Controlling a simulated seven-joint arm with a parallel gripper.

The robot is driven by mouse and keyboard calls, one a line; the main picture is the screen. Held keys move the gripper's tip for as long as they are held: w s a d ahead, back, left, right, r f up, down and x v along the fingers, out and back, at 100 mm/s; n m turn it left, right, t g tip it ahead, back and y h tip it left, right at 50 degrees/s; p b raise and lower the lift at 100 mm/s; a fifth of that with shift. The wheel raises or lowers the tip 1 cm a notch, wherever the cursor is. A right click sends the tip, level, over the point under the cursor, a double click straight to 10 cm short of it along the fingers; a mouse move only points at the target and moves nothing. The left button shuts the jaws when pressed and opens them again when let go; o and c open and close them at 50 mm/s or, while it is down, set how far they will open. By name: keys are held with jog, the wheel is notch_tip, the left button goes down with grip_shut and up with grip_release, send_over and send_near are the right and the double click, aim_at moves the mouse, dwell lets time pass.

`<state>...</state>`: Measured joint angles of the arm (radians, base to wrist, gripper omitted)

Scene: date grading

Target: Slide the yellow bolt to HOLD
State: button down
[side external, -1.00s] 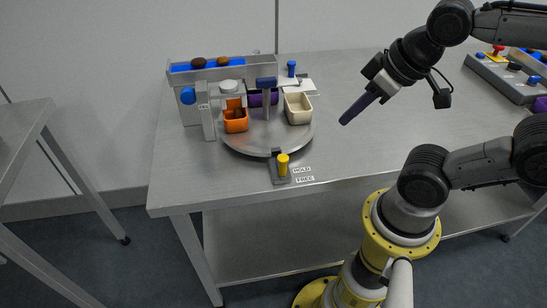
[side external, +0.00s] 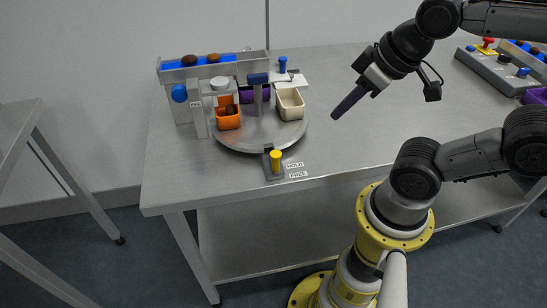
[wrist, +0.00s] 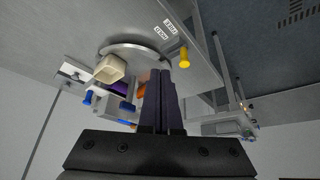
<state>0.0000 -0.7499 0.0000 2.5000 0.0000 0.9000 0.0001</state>
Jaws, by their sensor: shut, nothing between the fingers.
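The yellow bolt (side external: 276,161) is a short upright knob in a grey bracket (side external: 273,178) at the front edge of the table, by the turntable. The HOLD label (side external: 295,165) and the FREE label (side external: 298,175) lie just right of it, HOLD farther back. I cannot tell for sure which label the bolt lines up with. My gripper (side external: 335,116) is shut and empty, in the air to the right of the bolt and above the table. In the wrist view the closed fingers (wrist: 160,75) point toward the turntable, with the yellow bolt (wrist: 184,57) to their right.
The round turntable (side external: 250,143) carries an orange bin (side external: 227,121), a cream bin (side external: 290,104) and a purple bin, around a blue-topped post (side external: 258,79). A blue-bedded chute (side external: 228,67) stands behind. A control box (side external: 497,72) is at far right. The table between is clear.

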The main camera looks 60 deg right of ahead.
jog(key=c, duration=1.1)
grip_release()
jog(key=shift+o, duration=1.1)
jog(key=shift+s+r+m, duration=0.1)
jog(key=shift+m, duration=0.5)
jog(key=shift+o, duration=0.6)
jog(key=shift+w+a+r+m+g, duration=0.1)
jog(key=shift+w+r+m+g, duration=0.1)
jog(key=shift+w+r+m, duration=0.3)
jog(key=shift+w+a+r+m+g, duration=0.1)
jog(key=shift+w+r+m+g, duration=0.15)
jog(key=shift+m, duration=0.45)
jog(key=m+g, duration=0.2)
jog(key=g, duration=0.3)
send_near(276, 153)
notch_tip(276, 153, down, 12)
jog(key=shift+s+r, duration=0.1)
jog(key=shift+s, duration=0.05)
grip_shut()
